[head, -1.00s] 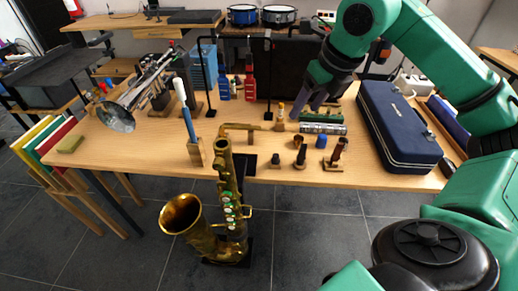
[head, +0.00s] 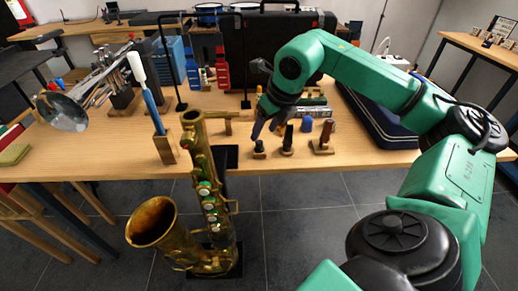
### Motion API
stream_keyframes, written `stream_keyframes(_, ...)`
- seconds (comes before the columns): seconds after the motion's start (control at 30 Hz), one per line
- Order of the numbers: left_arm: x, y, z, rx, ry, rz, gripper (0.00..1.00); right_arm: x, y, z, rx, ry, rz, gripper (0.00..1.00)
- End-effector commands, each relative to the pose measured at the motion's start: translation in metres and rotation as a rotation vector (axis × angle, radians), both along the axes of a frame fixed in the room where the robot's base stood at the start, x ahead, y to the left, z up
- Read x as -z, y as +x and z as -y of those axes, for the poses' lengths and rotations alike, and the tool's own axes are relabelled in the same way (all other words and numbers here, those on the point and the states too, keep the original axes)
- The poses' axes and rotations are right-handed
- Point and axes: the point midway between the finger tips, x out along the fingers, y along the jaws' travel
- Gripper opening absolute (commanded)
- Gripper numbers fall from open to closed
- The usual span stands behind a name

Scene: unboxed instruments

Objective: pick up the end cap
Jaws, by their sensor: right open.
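My right gripper (head: 262,134) is open and points down over the table's front part, its dark fingers partly merging with the things behind. A small dark cap-like piece on a wooden base (head: 259,149) is directly below the fingertips; I cannot tell if they touch it. A blue cylindrical cap (head: 307,125) stands to the right, apart from the gripper. Which of these two is the end cap is not certain from the picture. My left gripper is out of view.
Dark mouthpiece-like pieces (head: 287,142) and (head: 323,137) stand on wooden bases right of the gripper. A brass saxophone (head: 208,195) stands before the table. A swab (head: 146,92) rises from a wooden block at left. The blue case (head: 375,122) lies under my arm.

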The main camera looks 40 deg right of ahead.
Motion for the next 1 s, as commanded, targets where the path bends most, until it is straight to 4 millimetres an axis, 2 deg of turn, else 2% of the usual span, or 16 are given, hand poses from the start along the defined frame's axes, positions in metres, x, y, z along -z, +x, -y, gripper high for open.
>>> stream_keyframes(0.3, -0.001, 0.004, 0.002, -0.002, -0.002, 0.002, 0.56, 0.049, 0.015, 0.000, -0.001, 0.002, -0.002, 0.61)
stream_keyframes(0.53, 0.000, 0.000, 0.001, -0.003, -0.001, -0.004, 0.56, 0.054, 0.017, 0.000, 0.000, 0.000, 0.001, 0.61)
stream_keyframes(0.57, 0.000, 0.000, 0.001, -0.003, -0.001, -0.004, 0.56, 0.054, 0.017, 0.000, 0.000, 0.000, 0.000, 0.54)
stream_keyframes(0.7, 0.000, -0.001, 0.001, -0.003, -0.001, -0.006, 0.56, 0.053, 0.017, 0.000, 0.000, 0.000, 0.000, 0.00)
stream_keyframes(1.0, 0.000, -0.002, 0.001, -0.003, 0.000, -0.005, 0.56, 0.053, 0.017, 0.000, 0.000, 0.000, 0.000, 0.00)
